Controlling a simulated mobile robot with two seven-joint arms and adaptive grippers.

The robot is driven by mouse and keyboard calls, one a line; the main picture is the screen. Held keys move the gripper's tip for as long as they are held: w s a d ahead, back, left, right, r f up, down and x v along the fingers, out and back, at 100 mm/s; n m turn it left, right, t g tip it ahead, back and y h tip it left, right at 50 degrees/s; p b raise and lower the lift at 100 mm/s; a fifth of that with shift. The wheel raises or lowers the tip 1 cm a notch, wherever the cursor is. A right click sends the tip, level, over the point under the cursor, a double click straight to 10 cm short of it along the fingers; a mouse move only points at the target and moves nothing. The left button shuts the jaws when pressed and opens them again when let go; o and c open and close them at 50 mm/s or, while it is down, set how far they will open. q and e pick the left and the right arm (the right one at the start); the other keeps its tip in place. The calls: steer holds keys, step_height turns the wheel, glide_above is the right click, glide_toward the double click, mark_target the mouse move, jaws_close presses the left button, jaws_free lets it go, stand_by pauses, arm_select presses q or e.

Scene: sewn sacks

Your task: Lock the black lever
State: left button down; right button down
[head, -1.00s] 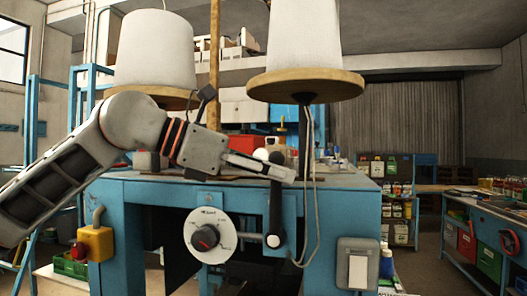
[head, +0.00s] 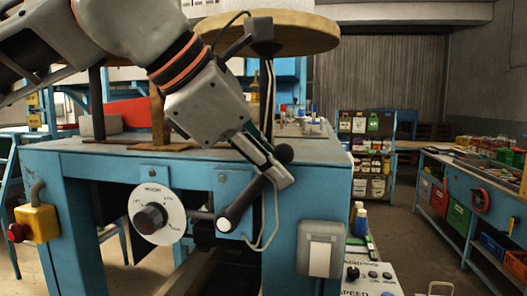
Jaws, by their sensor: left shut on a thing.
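The black lever (head: 240,204) is at the front of the blue machine frame (head: 100,168), right of the white dial. It is tilted, with its lower grip end down to the left and a dark round knob up to the right. My left gripper (head: 272,172) comes from the upper left, and its fingers are closed at the lever's upper part, just below the knob. The fingers hide part of the lever there. My right gripper is not in view.
A white dial with a black knob (head: 151,216) sits left of the lever. A yellow box with a red button (head: 37,223) is at the frame's left. A grey switch box (head: 321,248) and a control panel (head: 368,278) are at lower right. A thin cable hangs close behind the lever.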

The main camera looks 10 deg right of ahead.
arm_select(q)
steer(key=shift+s+d, duration=0.1)
steer(key=shift+d, duration=0.15)
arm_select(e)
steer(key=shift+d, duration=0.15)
arm_select(q)
steer(key=c, duration=2)
jaws_free()
steer(key=shift+o, duration=0.2)
steer(key=shift+d+f, duration=0.1)
steer(key=shift+d, duration=0.15)
steer(key=shift+a, duration=0.3)
steer(key=v, duration=1.1)
steer(key=shift+s+r, duration=0.35)
steer(key=shift+r, duration=0.05)
